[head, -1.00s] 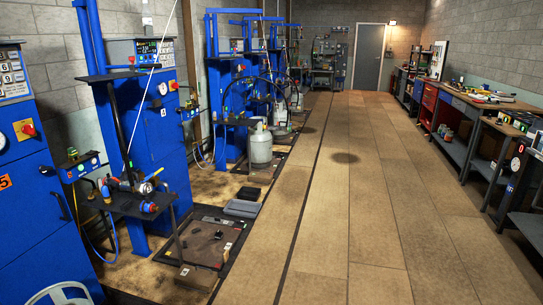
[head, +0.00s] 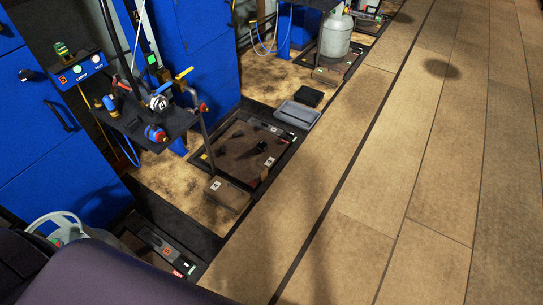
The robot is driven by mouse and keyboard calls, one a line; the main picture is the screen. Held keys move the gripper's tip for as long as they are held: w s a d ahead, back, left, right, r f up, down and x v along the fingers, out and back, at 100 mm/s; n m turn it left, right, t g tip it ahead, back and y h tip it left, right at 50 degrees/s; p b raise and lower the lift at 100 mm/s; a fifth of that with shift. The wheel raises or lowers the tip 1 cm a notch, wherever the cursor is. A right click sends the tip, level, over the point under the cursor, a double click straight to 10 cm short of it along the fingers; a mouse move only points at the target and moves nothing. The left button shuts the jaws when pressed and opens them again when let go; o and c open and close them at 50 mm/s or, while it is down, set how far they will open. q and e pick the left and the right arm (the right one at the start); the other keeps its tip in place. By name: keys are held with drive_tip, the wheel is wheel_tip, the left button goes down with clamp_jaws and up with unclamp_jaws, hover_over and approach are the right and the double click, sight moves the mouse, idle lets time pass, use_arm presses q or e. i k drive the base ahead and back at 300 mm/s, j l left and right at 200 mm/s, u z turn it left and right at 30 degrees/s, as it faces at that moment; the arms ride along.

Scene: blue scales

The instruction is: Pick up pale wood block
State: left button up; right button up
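A small brownish block (head: 227,194) with a white tag lies at the near corner of a black-framed floor scale (head: 202,156), left of centre in the head view. I cannot tell whether it is the pale wood block; no other clear candidate shows. Several small dark items lie on the scale's brown plate. Neither of my grippers is in view.
Blue cabinets (head: 190,45) line the left, with a dark shelf (head: 165,128) of valves and hoses. A grey tray (head: 297,114), a black box (head: 309,97) and a gas cylinder (head: 335,35) stand farther back. The plank floor (head: 400,190) at right is clear.

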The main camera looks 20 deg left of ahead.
sight(264, 175)
drive_tip(key=i+l+u, duration=0.1)
drive_tip(key=i+u, duration=0.4)
drive_tip(key=i+l+u, duration=0.25)
drive_tip(key=i+u, duration=0.2)
drive_tip(key=i+l+u, duration=0.35)
drive_tip(key=u, duration=0.15)
